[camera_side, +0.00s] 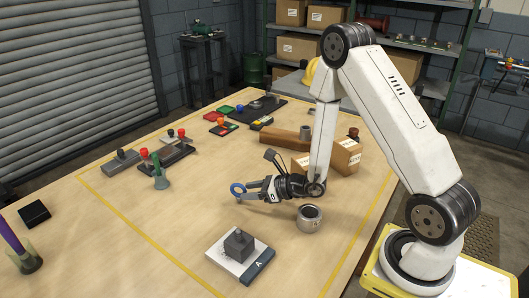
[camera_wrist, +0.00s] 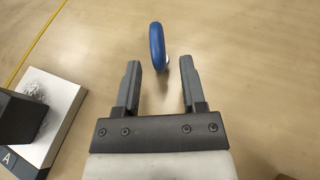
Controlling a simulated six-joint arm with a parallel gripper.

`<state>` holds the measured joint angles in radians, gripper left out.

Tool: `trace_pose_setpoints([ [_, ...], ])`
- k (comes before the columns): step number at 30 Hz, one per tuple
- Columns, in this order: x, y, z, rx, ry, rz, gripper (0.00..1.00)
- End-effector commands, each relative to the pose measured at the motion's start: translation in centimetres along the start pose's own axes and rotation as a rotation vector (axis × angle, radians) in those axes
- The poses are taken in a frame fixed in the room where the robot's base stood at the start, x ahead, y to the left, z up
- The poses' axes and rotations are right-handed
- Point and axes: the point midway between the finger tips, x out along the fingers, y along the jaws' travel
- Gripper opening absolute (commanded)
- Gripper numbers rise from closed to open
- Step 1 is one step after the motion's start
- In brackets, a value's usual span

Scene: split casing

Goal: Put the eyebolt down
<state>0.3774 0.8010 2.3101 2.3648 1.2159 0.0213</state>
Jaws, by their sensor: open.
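The eyebolt (camera_wrist: 157,45) has a blue ring. In the wrist view it stands on edge on the table, just ahead of my gripper's fingertips (camera_wrist: 158,66). A gap shows on both sides between the ring and the two fingers, and the fingers are open. Its shank is mostly hidden behind the ring. In the side view the blue ring (camera_side: 237,189) appears at the tip of my gripper (camera_side: 249,190), low over the table. I cannot tell from that view whether they touch.
A white plate marked A with a dark grey block (camera_side: 239,244) lies in front of my gripper. A grey round cup (camera_side: 310,218) stands to the right. Cardboard boxes (camera_side: 342,158) are behind the arm.

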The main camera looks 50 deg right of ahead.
Motion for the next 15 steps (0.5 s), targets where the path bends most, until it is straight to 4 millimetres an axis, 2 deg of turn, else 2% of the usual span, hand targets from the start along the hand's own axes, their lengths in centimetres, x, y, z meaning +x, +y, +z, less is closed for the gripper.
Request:
trace_pose_setpoints([
  [3,-2.1,-0.1,0.0,0.002,-0.001,-0.004,0.53],
  [9,-5.0,0.0,0.0,0.001,-0.001,-0.003,0.53],
  [15,-6.8,0.0,0.0,0.001,-0.001,-0.001,0.53],
])
